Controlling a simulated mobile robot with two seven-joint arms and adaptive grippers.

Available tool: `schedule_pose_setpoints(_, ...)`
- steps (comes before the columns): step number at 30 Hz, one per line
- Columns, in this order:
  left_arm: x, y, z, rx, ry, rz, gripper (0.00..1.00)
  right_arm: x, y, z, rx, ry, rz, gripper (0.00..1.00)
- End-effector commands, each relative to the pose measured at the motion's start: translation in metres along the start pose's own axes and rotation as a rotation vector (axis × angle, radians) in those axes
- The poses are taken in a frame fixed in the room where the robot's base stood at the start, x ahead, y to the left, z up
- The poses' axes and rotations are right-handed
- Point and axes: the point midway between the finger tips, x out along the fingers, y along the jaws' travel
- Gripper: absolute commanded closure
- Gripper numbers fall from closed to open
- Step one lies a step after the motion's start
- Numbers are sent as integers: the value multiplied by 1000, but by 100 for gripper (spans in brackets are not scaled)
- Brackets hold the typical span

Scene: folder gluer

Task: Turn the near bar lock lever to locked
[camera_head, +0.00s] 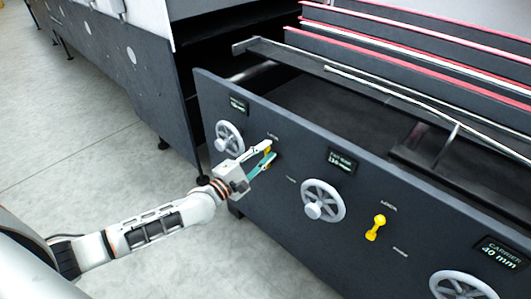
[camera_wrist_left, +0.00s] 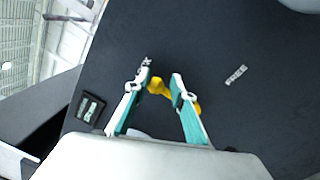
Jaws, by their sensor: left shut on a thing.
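A yellow lever (camera_head: 267,151) is on the dark front panel, between the fingers of my left gripper (camera_head: 268,156). In the left wrist view the yellow lever (camera_wrist_left: 159,86) shows between and past the fingertips of the left gripper (camera_wrist_left: 164,84), which is shut on it. The fingers cover part of the lever, so its exact angle is hard to tell. A LOCK label (camera_head: 272,137) is just above the lever; a FREE label (camera_wrist_left: 235,75) is off to the right in the wrist view. My right gripper is not in view.
A second yellow lever (camera_head: 376,228) stands further right on the panel. Grey handwheels (camera_head: 229,138) (camera_head: 323,201) (camera_head: 463,287) and small displays (camera_head: 341,161) are on the same panel. Rails with red edges (camera_head: 420,50) lie behind it. The floor (camera_head: 110,150) at left is clear.

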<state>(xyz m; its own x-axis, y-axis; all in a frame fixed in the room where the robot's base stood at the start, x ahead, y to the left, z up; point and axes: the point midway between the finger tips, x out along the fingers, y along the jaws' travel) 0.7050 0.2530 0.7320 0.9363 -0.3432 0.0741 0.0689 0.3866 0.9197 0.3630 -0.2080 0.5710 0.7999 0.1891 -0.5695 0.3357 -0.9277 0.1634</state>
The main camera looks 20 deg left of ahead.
Motion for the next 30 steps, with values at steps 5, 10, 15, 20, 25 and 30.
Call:
schedule_pose_setpoints(5, -3, -5, -12, 6, 18, -9, 65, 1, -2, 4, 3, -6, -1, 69)
schedule_pose_setpoints(10, -3, -6, -12, 6, 17, -11, 51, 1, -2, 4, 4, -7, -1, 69)
schedule_pose_setpoints(15, -3, -6, -10, 5, 16, -11, 51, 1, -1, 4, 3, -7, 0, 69)
schedule_pose_setpoints(20, -3, -5, -9, 5, 14, -10, 51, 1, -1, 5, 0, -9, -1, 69)
schedule_pose_setpoints(25, -13, -6, -8, 5, 13, -11, 51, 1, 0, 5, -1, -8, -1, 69)
schedule_pose_setpoints(30, -42, -6, -8, 5, 12, -12, 51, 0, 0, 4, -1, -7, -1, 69)
